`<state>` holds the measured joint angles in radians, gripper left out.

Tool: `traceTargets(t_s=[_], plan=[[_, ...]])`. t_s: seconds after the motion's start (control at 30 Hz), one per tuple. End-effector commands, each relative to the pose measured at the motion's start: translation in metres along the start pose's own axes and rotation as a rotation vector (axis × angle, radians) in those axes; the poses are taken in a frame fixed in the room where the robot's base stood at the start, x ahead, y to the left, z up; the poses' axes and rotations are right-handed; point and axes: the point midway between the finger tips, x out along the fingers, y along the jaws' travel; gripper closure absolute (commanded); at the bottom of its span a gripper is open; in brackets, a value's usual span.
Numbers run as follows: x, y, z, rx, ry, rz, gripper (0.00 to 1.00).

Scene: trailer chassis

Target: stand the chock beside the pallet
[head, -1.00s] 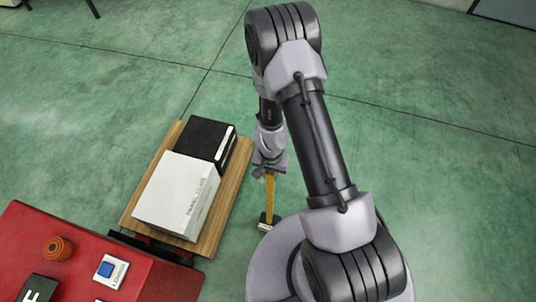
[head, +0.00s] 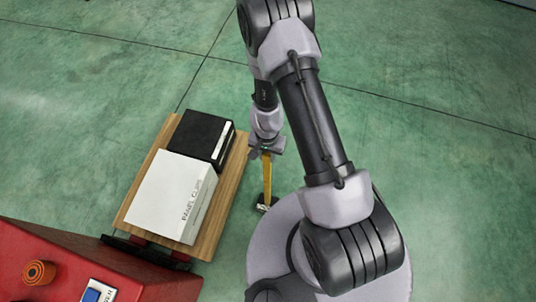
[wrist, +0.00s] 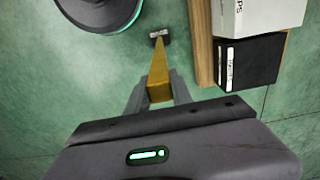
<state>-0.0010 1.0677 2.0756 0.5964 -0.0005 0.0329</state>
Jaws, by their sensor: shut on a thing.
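The chock has a long yellow handle (head: 267,181) and a small black block (head: 263,208) with a pale label at its lower end. My gripper (head: 266,152) is shut on the upper part of the handle, and the chock hangs roughly upright below it. In the wrist view the handle (wrist: 159,72) runs from between the fingers (wrist: 158,92) to the block (wrist: 159,35). The wooden pallet (head: 222,205) lies left of the chock in the head view, with a floor gap between them. Its edge (wrist: 201,45) is right of the chock in the wrist view. I cannot tell whether the block touches the floor.
A white box (head: 170,192) and a black box (head: 196,138) stand on the pallet. A red machine (head: 70,270) with an orange knob and a blue button stands at lower left. My round base is close right of the chock. Green floor beyond the pallet is clear.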

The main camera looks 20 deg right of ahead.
Motion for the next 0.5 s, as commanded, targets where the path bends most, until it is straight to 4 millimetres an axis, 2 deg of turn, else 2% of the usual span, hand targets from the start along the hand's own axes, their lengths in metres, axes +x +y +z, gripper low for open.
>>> traceTargets(t_s=[0.3,0.33,0.43,0.5], plan=[[0.0017,-0.0006,-0.0010,0.000,0.002,-0.001,1.00],[0.0013,-0.0004,-0.0007,0.000,0.002,-0.001,0.69],[0.0005,-0.0004,-0.0008,0.000,0.002,-0.001,0.51],[0.0005,-0.0004,-0.0007,0.000,0.002,-0.001,0.51]])
